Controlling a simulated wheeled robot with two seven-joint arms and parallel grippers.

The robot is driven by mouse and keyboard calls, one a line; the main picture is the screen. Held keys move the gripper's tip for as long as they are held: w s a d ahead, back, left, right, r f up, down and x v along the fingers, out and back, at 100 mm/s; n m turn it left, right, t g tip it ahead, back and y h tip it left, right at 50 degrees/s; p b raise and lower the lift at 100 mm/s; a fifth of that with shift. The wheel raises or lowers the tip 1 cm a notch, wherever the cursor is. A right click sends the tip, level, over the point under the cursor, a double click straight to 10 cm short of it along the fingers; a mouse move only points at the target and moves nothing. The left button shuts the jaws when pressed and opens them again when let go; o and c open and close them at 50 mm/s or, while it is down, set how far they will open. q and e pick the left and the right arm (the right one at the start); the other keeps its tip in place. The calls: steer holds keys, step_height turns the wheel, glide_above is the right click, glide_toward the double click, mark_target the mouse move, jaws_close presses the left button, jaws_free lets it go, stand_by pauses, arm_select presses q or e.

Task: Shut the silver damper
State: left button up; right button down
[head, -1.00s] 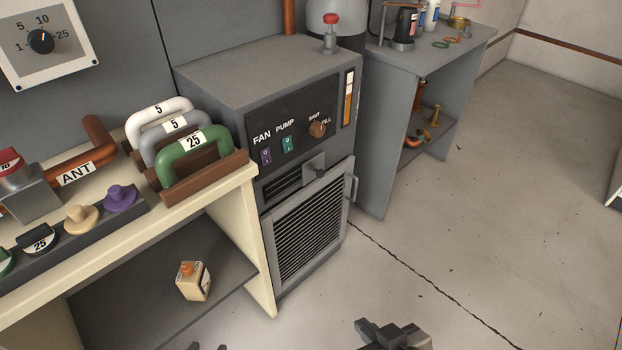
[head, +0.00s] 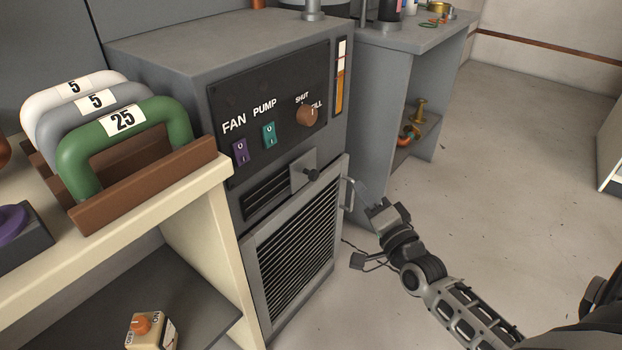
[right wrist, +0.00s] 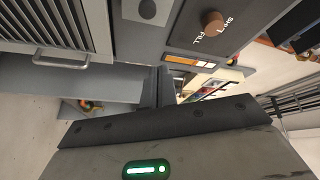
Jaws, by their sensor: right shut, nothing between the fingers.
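The silver damper (head: 303,172) is a small flat plate with a black knob on the front of the grey cabinet. It sits at the right of a dark louvred slot (head: 265,199), whose left part shows uncovered. The damper also shows at the top of the right wrist view (right wrist: 140,10). My right gripper (head: 376,207) is shut and empty, to the right of and below the damper, apart from it, near the cabinet's right edge. Its closed fingers (right wrist: 157,88) show in the right wrist view. My left gripper is out of view.
Below the damper is a grille door (head: 297,240) with a bar handle (head: 347,194) on its right. Above are FAN and PUMP switches and a brown knob (head: 307,114). A bench with coloured handles (head: 122,140) stands left. Floor at right is clear.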

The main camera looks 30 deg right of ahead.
mark_target(309, 173)
steer(key=w+d+r+b, duration=0.1)
steer(key=w+b, duration=0.1)
steer(key=w, duration=0.9)
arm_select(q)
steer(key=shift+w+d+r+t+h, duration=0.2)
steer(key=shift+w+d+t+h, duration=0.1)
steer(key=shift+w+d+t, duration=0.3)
arm_select(e)
steer(key=shift+s+a+f, duration=0.2)
steer(key=shift+a+f, duration=0.1)
steer(key=shift+a, duration=0.3)
steer(key=shift+s+a+f, duration=0.15)
steer(key=shift+a+f, duration=0.1)
steer(key=shift+a, duration=0.3)
steer(key=shift+s+a+f, duration=0.2)
steer(key=shift+a+f, duration=0.1)
steer(key=shift+a, duration=0.3)
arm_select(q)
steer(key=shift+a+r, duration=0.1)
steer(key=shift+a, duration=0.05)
arm_select(e)
steer(key=shift+a, duration=0.1)
